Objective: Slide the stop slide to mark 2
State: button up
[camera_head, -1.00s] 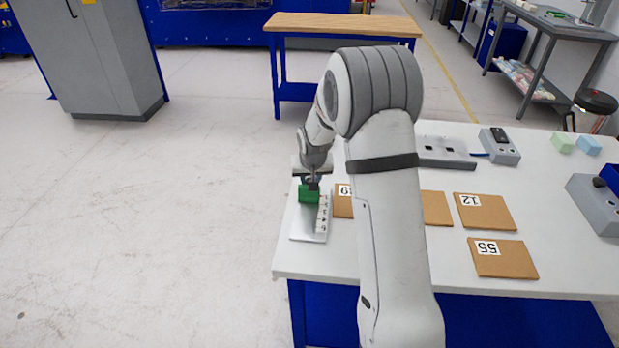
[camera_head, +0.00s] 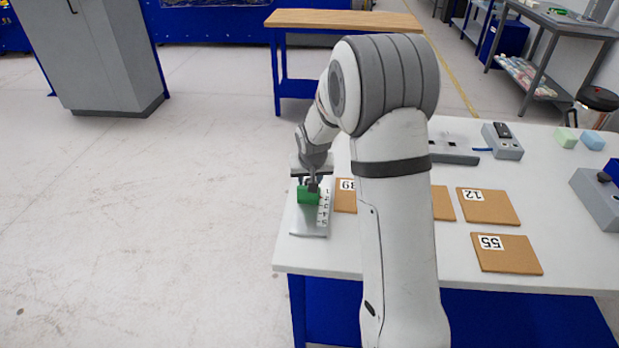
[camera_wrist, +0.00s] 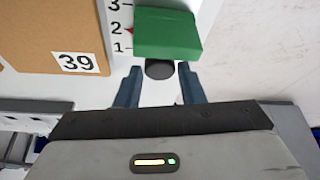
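The green stop slide (camera_head: 308,197) sits on a grey metal base plate (camera_head: 308,228) at the table's left edge, beside a white numbered scale (camera_head: 324,208). In the wrist view the green slide (camera_wrist: 168,30) lies alongside marks 1 to 3. A small red pointer (camera_wrist: 130,30) at its left side is level with mark 2. A dark round knob (camera_wrist: 159,70) shows at the slide's near side. My gripper (camera_wrist: 159,80) is open, its blue-grey fingers either side of the knob with gaps visible. Whether anything touches the knob is unclear.
Brown cards numbered 39 (camera_head: 345,202), 12 (camera_head: 488,208) and 55 (camera_head: 507,254) lie on the white table (camera_head: 440,270). A grey device (camera_head: 502,141), foam blocks (camera_head: 566,138) and a grey box (camera_head: 597,198) stand farther right. Floor lies open to the left.

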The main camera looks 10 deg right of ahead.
jog(key=o, duration=0.3)
jog(key=v, duration=0.6)
jog(key=shift+s+r, duration=0.1)
jog(key=shift+r, duration=0.25)
jog(key=shift+s+r, duration=0.25)
jog(key=shift+r, duration=0.25)
jog(key=shift+s+r, duration=0.2)
jog(key=shift+s, duration=0.05)
jog(key=s+r, duration=0.2)
jog(key=s, duration=0.8)
jog(key=s+r+g, duration=0.1)
jog(key=s+r, duration=0.1)
jog(key=s, duration=0.7)
jog(key=s+d+r+n+g, duration=0.1)
jog(key=s+r, duration=0.1)
jog(key=s, duration=0.8)
jog(key=shift+s+d+r, duration=0.1)
jog(key=shift+s+r, duration=0.15)
jog(key=shift+s, duration=0.1)
